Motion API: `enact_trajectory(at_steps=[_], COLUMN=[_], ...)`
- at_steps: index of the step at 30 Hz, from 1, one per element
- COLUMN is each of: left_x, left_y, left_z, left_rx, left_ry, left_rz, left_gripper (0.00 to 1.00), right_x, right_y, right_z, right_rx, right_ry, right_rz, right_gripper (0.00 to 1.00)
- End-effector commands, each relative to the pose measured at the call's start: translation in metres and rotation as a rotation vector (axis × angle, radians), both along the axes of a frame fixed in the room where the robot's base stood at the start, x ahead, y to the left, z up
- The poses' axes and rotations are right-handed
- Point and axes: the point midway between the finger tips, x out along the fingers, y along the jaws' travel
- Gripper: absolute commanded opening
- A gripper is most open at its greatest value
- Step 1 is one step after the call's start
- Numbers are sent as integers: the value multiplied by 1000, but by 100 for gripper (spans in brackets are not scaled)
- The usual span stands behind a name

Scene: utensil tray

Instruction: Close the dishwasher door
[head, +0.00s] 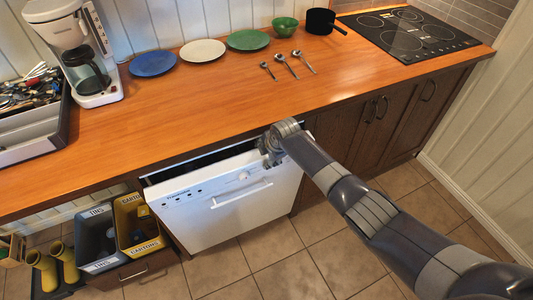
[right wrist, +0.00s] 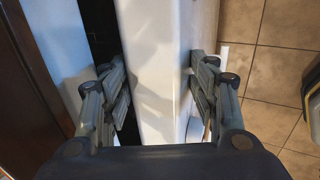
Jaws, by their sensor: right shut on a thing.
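The white dishwasher door (head: 228,208) stands tilted slightly open under the counter in the head view, with a dark gap along its top edge. It has a handle bar and a row of buttons on its front. My right gripper (head: 270,158) is at the door's top right corner. In the right wrist view, its two fingers (right wrist: 160,95) straddle the white door edge (right wrist: 168,60) and are shut on it. The dark inside of the dishwasher (right wrist: 102,40) shows left of the door edge. My left gripper is not in view.
The wooden counter (head: 190,112) above holds plates, a green bowl (head: 285,27), a black pan, spoons and a coffee maker (head: 75,50). Grey and yellow bins (head: 138,225) stand left of the door. The tiled floor (head: 285,255) before it is clear.

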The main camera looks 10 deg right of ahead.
Motion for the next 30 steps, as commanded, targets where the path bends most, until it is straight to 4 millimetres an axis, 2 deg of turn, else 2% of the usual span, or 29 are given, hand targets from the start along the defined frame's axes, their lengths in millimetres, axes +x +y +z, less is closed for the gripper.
enact_trajectory(at_steps=[14, 15, 16, 30], left_x=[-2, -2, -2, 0], left_y=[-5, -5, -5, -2], left_z=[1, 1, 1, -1], left_rx=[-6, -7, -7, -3], left_ry=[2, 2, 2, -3], left_rz=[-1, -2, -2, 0], left_gripper=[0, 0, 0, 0], right_x=[3, 3, 3, 2], right_y=[1, 1, 1, 0], right_z=[4, 4, 4, 1], right_rx=[4, 4, 3, 1], right_ry=[-11, -11, -12, -7], right_rz=[3, 3, 3, 0], right_gripper=[12, 57, 64, 65])
